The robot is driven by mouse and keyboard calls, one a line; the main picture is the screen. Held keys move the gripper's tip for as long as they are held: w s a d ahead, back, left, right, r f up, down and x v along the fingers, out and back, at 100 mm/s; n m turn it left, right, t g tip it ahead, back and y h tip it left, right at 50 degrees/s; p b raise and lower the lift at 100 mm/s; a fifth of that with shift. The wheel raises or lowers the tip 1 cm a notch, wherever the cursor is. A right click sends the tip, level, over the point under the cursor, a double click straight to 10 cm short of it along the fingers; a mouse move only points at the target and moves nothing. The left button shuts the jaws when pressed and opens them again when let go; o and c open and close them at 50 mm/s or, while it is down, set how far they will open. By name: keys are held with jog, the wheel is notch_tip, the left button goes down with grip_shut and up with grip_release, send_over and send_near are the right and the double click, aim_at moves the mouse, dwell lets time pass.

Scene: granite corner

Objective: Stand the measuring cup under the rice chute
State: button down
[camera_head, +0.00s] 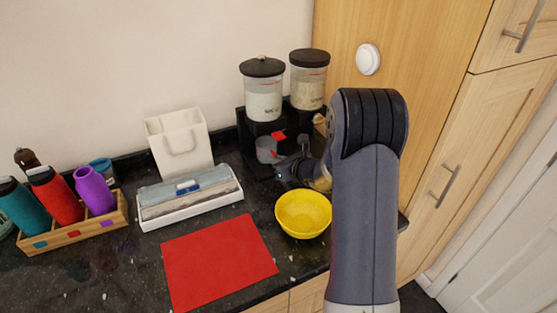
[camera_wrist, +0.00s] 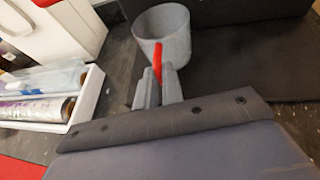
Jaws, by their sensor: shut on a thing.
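The measuring cup (camera_head: 265,148) is grey, with a red handle that shows in the wrist view. My gripper (camera_head: 284,158) is shut on that handle, as the wrist view (camera_wrist: 158,88) shows. The cup (camera_wrist: 170,35) looks upright and its open top faces up. It is in front of the black base of the left dispenser (camera_head: 264,106), which holds white contents. A second dispenser (camera_head: 308,84) with paler tan contents stands to its right. The labels are too small to read. The rice chute is not clearly visible, and I cannot tell whether the cup touches the surface.
A yellow bowl (camera_head: 303,214) stands near the counter's front, close to my arm.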

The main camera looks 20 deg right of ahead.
jog(key=shift+f+b, duration=0.2)
jog(key=shift+b, duration=0.1)
jog(key=c, duration=1.5)
grip_release()
jog(key=shift+c, duration=0.2)
jog(key=shift+r, duration=0.1)
jog(key=shift+r+p, duration=0.2)
jog(key=shift+p, duration=0.2)
jog(key=b+v, duration=0.1)
jog(key=v, duration=1.1)
jog(key=shift+b, duration=0.4)
jog(key=shift+d, duration=0.1)
